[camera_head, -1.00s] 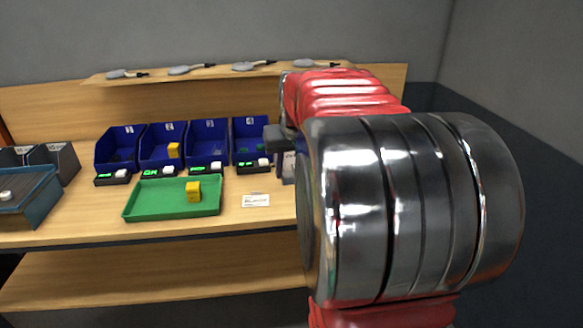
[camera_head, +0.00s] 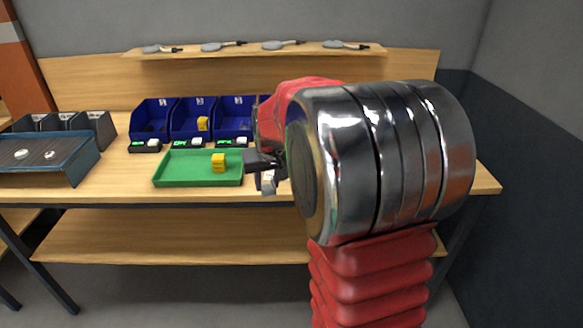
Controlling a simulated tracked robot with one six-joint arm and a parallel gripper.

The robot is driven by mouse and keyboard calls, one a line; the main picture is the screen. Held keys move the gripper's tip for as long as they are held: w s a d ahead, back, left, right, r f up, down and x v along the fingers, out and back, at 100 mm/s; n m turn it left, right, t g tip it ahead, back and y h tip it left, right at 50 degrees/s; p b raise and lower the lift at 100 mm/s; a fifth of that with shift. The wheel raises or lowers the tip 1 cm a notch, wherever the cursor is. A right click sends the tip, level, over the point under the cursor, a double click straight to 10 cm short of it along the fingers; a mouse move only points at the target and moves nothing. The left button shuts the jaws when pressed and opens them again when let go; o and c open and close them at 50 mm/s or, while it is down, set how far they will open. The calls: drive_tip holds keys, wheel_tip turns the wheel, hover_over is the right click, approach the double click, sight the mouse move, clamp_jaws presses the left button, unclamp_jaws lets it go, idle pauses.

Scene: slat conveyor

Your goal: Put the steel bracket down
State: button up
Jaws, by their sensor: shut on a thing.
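My gripper (camera_head: 264,168) is dark and partly hidden by my large steel-and-red arm. It hangs just right of the green tray (camera_head: 170,182), over the bench top. It is shut on a small grey metal piece, apparently the steel bracket (camera_head: 269,185), which shows below the jaws. I cannot tell whether the bracket touches the bench. A yellow block (camera_head: 218,163) stands in the tray near its right end.
Blue bins (camera_head: 154,118) stand behind the tray, with small green-lit displays (camera_head: 140,146) before them. A blue-sided conveyor (camera_head: 80,172) with two pale round pieces and dark bins (camera_head: 98,128) is at left. Paddle-like tools (camera_head: 282,45) lie on the upper shelf (camera_head: 220,54).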

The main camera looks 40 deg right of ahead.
drive_tip(key=w+a+f+n, duration=0.1)
drive_tip(key=a+f, duration=0.4)
drive_tip(key=a, duration=0.5)
drive_tip(key=a+f+n+y, duration=0.1)
drive_tip(key=a+f+n, duration=0.2)
drive_tip(key=a, duration=0.7)
wheel_tip(320, 180, down, 2)
drive_tip(key=shift+w+a+f+y, duration=0.15)
drive_tip(key=shift+w+a+y, duration=0.15)
drive_tip(key=shift+w+a, duration=0.1)
drive_tip(key=shift+s, duration=0.15)
